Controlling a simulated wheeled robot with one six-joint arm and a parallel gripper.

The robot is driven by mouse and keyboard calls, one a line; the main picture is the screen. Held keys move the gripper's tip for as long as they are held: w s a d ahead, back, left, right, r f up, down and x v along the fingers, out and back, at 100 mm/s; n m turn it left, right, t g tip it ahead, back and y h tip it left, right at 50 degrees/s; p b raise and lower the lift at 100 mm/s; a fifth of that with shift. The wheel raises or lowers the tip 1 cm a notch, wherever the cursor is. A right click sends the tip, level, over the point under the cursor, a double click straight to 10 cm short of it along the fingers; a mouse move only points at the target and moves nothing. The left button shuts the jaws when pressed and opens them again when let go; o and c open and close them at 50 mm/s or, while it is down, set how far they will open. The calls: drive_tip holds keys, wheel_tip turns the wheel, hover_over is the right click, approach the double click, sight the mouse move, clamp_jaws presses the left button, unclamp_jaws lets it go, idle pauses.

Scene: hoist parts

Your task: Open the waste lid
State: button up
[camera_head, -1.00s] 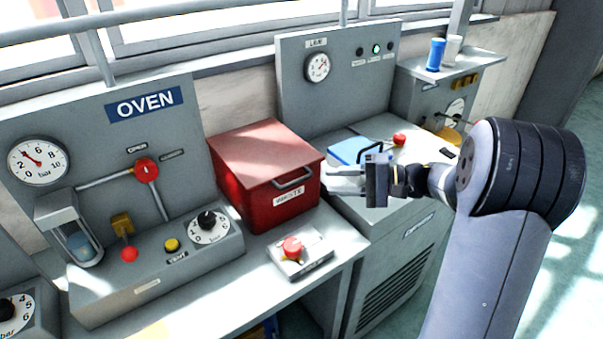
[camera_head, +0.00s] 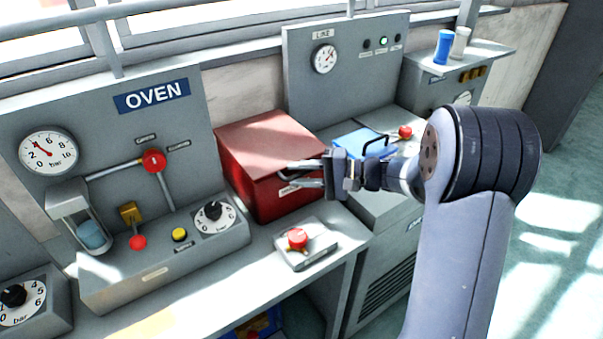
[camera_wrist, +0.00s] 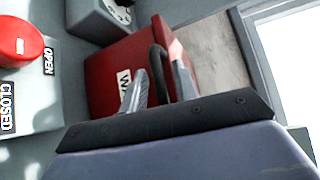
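The red waste box (camera_head: 257,187) stands on the bench right of the oven panel, with its red lid (camera_head: 265,143) down. A dark bar handle (camera_wrist: 158,72) is on its front, beside a white label (camera_wrist: 125,82) partly hidden by a finger. My gripper (camera_head: 303,174) is at the front of the box with its two fingers apart. In the wrist view the fingers (camera_wrist: 158,82) reach toward the handle, which appears between them. I cannot tell whether they touch it.
A red knob on a grey plate (camera_head: 307,247) sits in front of the box. The oven panel (camera_head: 150,95) with levers and dials stands to the left. A blue lidded box (camera_head: 355,145) lies behind my gripper. A blue cylinder (camera_head: 444,47) stands on the right shelf.

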clamp_jaws()
idle(0.4)
